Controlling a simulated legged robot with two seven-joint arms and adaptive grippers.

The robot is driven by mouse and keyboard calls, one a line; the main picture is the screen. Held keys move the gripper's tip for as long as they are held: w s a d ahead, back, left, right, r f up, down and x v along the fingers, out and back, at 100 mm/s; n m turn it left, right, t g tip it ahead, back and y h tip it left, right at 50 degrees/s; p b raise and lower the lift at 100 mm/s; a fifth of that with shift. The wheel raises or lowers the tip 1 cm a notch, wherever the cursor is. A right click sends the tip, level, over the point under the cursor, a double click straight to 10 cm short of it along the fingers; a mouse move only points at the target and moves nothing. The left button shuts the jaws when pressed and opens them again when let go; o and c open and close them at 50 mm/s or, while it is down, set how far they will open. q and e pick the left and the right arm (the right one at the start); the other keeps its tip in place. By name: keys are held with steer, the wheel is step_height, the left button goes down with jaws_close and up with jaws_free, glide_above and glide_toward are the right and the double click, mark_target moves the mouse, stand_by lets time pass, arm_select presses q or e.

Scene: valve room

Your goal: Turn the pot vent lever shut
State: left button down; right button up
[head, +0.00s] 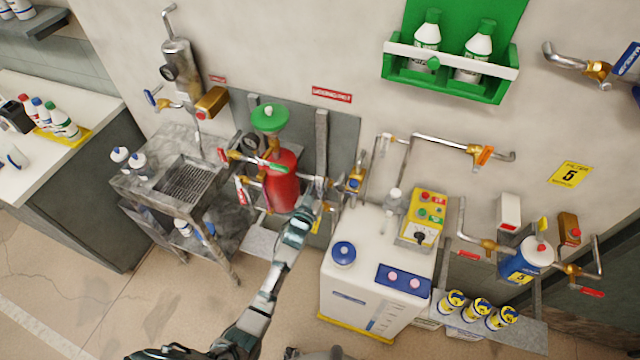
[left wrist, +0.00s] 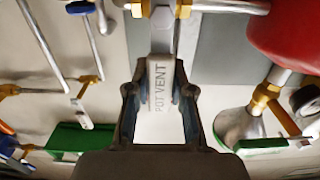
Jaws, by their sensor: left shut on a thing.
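The lever (left wrist: 161,78) marked POT VENT shows pale grey-white in the left wrist view, between the two fingers of my left gripper (left wrist: 160,103). The fingers are shut on it from both sides. It runs from a brass valve on a metal pipe (left wrist: 228,6) and stands across that pipe. In the head view my left gripper (head: 301,216) is just right of the red pot (head: 284,178) and hides most of the lever. The pot has a green top (head: 268,117). My right gripper is not in view.
A white cabinet (head: 338,285) with a yellow control box (head: 424,218) stands right of my left arm. A metal sink stand (head: 150,185) is on the left. Other levers, such as an orange one (head: 484,155), are on nearby pipes. The floor between stand and cabinet is open.

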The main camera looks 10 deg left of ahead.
arm_select(q)
steer(key=c, duration=1)
jaws_free()
steer(key=shift+r, duration=0.6)
steer(key=shift+s+f, duration=0.1)
steer(key=shift+f, duration=0.05)
steer(key=shift+f, duration=0.1)
steer(key=s, duration=0.4)
steer(key=s+a, duration=0.1)
steer(key=s, duration=0.3)
steer(key=s+a, duration=0.1)
steer(key=s, duration=0.2)
steer(key=shift+s+a, duration=0.15)
steer(key=shift+s, duration=0.25)
steer(key=shift+f, duration=0.1)
